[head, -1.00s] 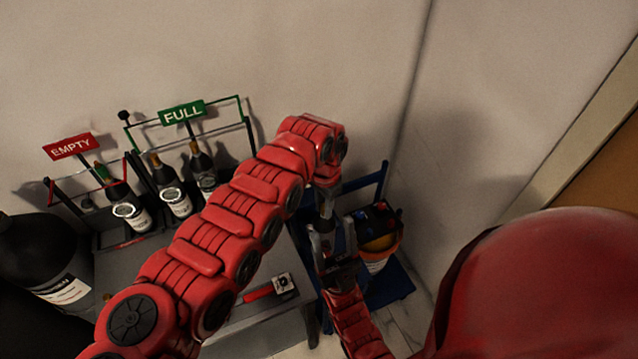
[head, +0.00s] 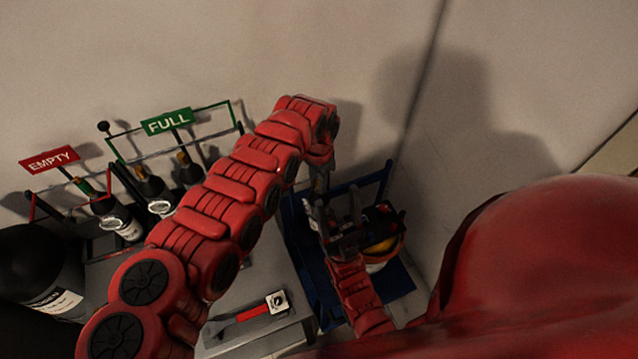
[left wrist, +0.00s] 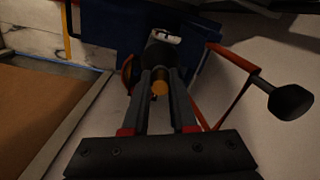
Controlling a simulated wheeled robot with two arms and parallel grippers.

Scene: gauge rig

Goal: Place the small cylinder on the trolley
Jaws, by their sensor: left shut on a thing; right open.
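My left gripper (head: 320,183) reaches from the left to above the blue trolley (head: 400,283). In the left wrist view, its fingers (left wrist: 160,100) are closed on the small cylinder (left wrist: 160,56), which is dark with an orange-yellow end toward the camera. In the head view the cylinder is mostly hidden among the grippers, and I cannot tell whether it touches the trolley. My right gripper (head: 340,222) is open, just below the left one, over the trolley.
Dark cylinders (head: 118,222) stand in racks under EMPTY and FULL signs at left. A red-handled tool (head: 250,313) lies on the grey surface. The wall is close behind.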

